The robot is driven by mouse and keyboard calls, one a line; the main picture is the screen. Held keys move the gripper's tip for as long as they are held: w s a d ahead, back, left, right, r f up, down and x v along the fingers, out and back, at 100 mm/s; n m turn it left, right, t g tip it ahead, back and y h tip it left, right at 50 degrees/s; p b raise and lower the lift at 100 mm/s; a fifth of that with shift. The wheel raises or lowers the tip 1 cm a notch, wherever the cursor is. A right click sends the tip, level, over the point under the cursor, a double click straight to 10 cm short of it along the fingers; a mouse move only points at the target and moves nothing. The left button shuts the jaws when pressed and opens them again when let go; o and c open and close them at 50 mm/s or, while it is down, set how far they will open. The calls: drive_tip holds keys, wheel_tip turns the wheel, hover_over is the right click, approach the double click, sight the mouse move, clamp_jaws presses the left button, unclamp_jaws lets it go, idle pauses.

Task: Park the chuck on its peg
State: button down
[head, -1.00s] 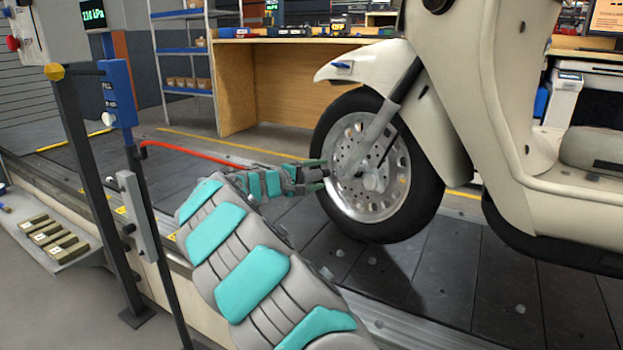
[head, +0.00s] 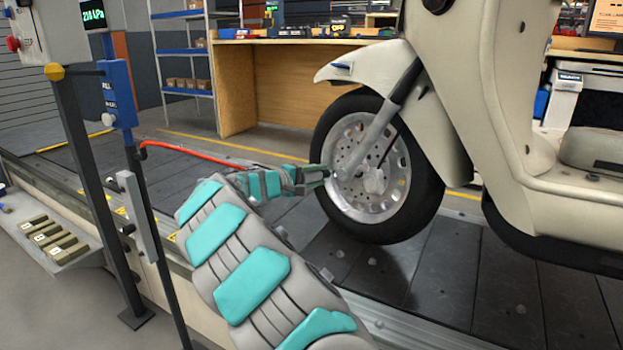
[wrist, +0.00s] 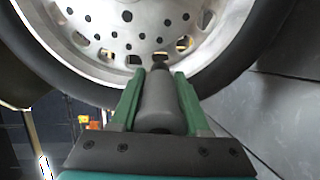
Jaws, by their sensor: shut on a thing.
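My gripper (head: 318,178) is beside the left side of the scooter's front wheel (head: 345,205). In the wrist view my gripper (wrist: 157,92) has its green fingers shut on the chuck (wrist: 157,104), a grey cylinder with a dark narrow tip. The tip points at the wheel's rim (wrist: 110,68); I cannot tell whether it touches a valve. A red hose (head: 190,150) runs from the blue unit on the post (head: 118,95) to near my gripper. A pale knob (head: 108,119) projects from that unit. I cannot tell which part is the chuck's peg.
The cream scooter (head: 520,170) stands on the dark slat conveyor (head: 440,265). A dark post (head: 85,170) and a grey bracket (head: 137,215) stand left of my arm. A shelf (head: 75,252) with several small blocks is at lower left. A wooden bench (head: 280,95) stands behind.

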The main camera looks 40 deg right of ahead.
drive_tip(key=shift+a, duration=0.1)
idle(0.5)
drive_tip(key=shift+s+a+r, duration=0.1)
drive_tip(key=shift+a+r, duration=0.05)
drive_tip(key=shift+a, duration=0.8)
drive_tip(key=shift+s+a+r, duration=0.1)
drive_tip(key=shift+a+r, duration=0.1)
drive_tip(key=shift+a, duration=0.75)
drive_tip(key=shift+a+r, duration=0.15)
drive_tip(key=shift+a, duration=0.8)
